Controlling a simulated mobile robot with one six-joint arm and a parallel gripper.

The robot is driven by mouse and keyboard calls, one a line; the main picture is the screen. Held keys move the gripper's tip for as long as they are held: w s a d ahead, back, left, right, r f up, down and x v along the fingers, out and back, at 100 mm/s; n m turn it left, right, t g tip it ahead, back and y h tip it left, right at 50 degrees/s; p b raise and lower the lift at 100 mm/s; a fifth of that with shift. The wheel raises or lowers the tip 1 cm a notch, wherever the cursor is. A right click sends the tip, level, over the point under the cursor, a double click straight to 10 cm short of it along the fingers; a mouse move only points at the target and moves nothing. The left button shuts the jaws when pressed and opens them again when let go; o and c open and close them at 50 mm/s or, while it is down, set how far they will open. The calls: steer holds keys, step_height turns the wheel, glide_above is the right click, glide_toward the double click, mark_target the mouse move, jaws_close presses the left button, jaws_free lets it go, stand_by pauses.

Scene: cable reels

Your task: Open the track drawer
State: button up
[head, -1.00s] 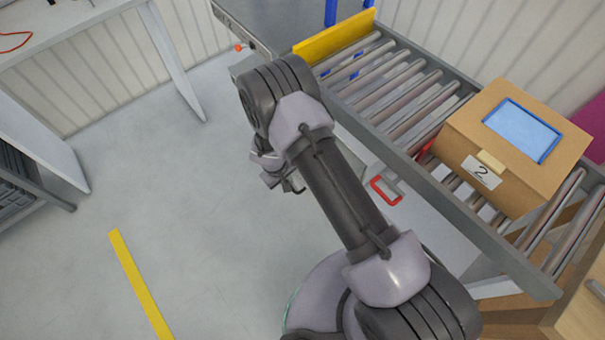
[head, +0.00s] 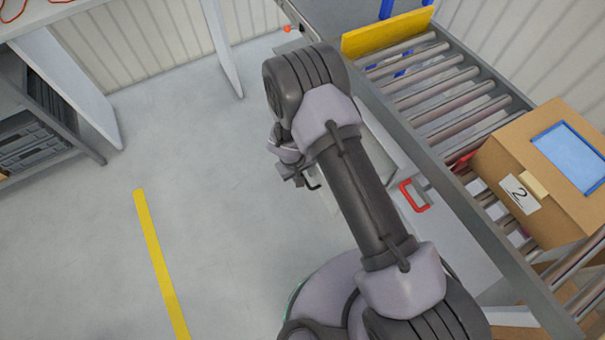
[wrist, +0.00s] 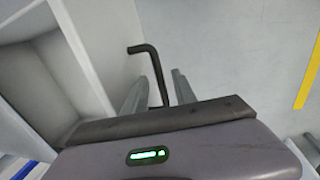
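My gripper (wrist: 162,80) shows in the wrist view, its two grey fingers apart. A black bent handle (wrist: 152,62) runs between them, with a gap visible on each side. The handle's bend points left toward a pale drawer front. A white, open-topped drawer (wrist: 90,50) shows at left, standing out with its hollow inside visible.
A roller conveyor (head: 450,105) with a cardboard box (head: 530,205) marked 2 stands at right. A red handle (head: 414,196) is on its side. A yellow plate (head: 388,33) closes its far end. Shelves (head: 45,110) stand at left. The floor with a yellow stripe (head: 160,265) is clear.

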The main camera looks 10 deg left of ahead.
steer(key=shift+r, duration=0.1)
step_height(320, 180, up, 17)
steer(key=s+a+p, duration=0.2)
steer(key=p, duration=0.4)
steer(key=shift+a+p, duration=0.3)
steer(key=shift+a, duration=0.1)
steer(key=d+r+m+t+y, duration=0.1)
steer(key=d+r+m, duration=0.35)
steer(key=r, duration=0.75)
steer(key=d+r+m, duration=0.1)
steer(key=d+r, duration=0.6)
steer(key=r, duration=0.5)
steer(key=s+d+r+m+t+y, duration=0.1)
steer(key=s+d+r+m, duration=0.2)
steer(key=s+r, duration=0.4)
steer(key=s+d+r+m+t+y, duration=0.1)
steer(key=s+d+r+m+t, duration=0.1)
steer(key=s+r, duration=0.4)
steer(key=s+d+m, duration=0.1)
steer(key=s+d, duration=0.1)
steer(key=shift+d+r+t+y, duration=0.3)
steer(key=shift+d+r+y, duration=0.05)
steer(key=shift+y, duration=0.05)
